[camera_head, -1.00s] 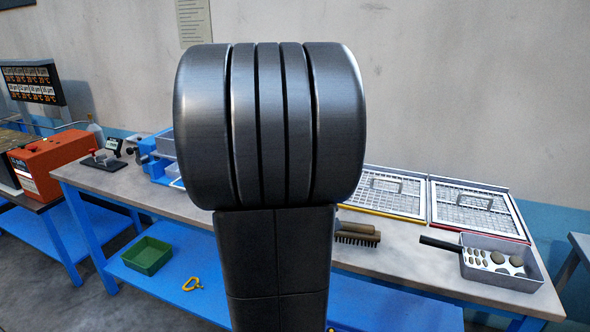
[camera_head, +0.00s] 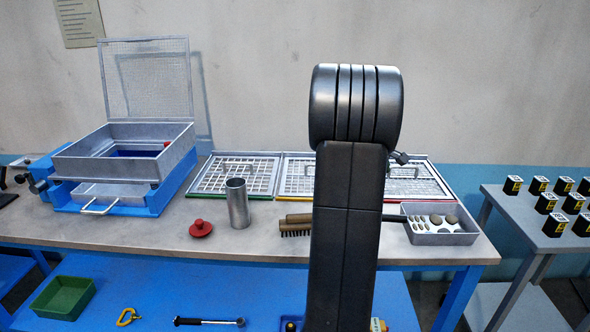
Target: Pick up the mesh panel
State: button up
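Framed mesh panels lie in a row on the back of the workbench. One with a green front edge (camera_head: 236,176) is at the left. One with a yellow front edge (camera_head: 297,178) is partly hidden behind my arm. One with a red front edge (camera_head: 425,182) is at the right. Another mesh screen (camera_head: 147,80) stands upright at the back of the grey sieve box. My arm's dark link covers the middle of the view. A small dark part shows beside it over the panels, perhaps my gripper (camera_head: 400,157); its fingers cannot be made out.
The sieve box (camera_head: 125,165) sits on a blue base at the left. A metal cylinder (camera_head: 238,203), a red-knobbed lid (camera_head: 201,228), a brush (camera_head: 296,233) and a grey tray of stones (camera_head: 440,238) are on the bench.

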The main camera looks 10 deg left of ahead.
aim_at(205, 171)
jog(key=i+j+z, duration=0.1)
jog(key=z, duration=1.5)
jog(key=i+j+z, duration=0.1)
jog(key=j+z, duration=0.2)
jog(key=j+u, duration=0.1)
jog(key=u, duration=0.85)
jog(key=i+u, duration=0.1)
jog(key=u, duration=0.35)
jog(key=i+u, duration=0.1)
jog(key=u, duration=0.35)
jog(key=j+u, duration=0.1)
jog(key=u, duration=0.4)
jog(key=i+u, duration=0.1)
jog(key=u, duration=0.35)
jog(key=l+u, duration=0.1)
jog(key=u, duration=0.4)
jog(key=i, duration=0.05)
